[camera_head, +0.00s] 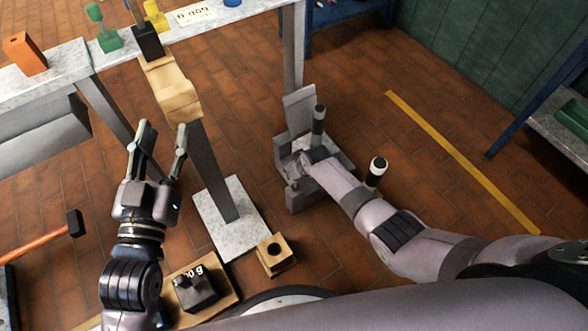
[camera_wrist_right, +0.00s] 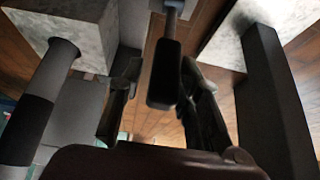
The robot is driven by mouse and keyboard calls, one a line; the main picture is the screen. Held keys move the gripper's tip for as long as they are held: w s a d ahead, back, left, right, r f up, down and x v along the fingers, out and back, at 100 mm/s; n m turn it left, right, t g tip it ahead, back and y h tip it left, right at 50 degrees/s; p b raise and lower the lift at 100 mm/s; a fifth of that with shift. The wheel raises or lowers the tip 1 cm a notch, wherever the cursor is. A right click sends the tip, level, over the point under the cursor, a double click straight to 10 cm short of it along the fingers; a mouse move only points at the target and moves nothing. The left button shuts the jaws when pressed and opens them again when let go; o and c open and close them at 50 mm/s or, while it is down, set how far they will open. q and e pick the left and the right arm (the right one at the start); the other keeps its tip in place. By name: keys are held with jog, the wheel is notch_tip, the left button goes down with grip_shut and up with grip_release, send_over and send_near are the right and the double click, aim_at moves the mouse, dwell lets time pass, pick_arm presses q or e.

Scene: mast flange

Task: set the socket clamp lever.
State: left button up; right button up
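A grey socket stand (camera_head: 300,195) with an upright plate (camera_head: 299,108) stands on the floor right of centre. My right gripper (camera_head: 298,166) reaches into it; its fingers are small and partly hidden in the head view. In the right wrist view my right gripper (camera_wrist_right: 160,100) is open. A black handle on a metal rod, which looks like the clamp lever (camera_wrist_right: 165,75), shows between its fingers, close to the right one; contact cannot be told. A dark-gripped post (camera_head: 318,120) rises behind the wrist. My left gripper (camera_head: 160,140) is open and empty, beside the grey column (camera_head: 217,170).
The column stands on a pale base plate (camera_head: 232,215). A black-topped post with a white band (camera_head: 377,170) stands beside my right forearm. A wooden block with a hole (camera_head: 276,254) and a hammer (camera_head: 50,240) lie low. A bench (camera_head: 60,68) is at upper left.

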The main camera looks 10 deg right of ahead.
jog(key=shift+o, duration=0.6)
jog(key=shift+s, duration=0.1)
jog(key=v, duration=1.2)
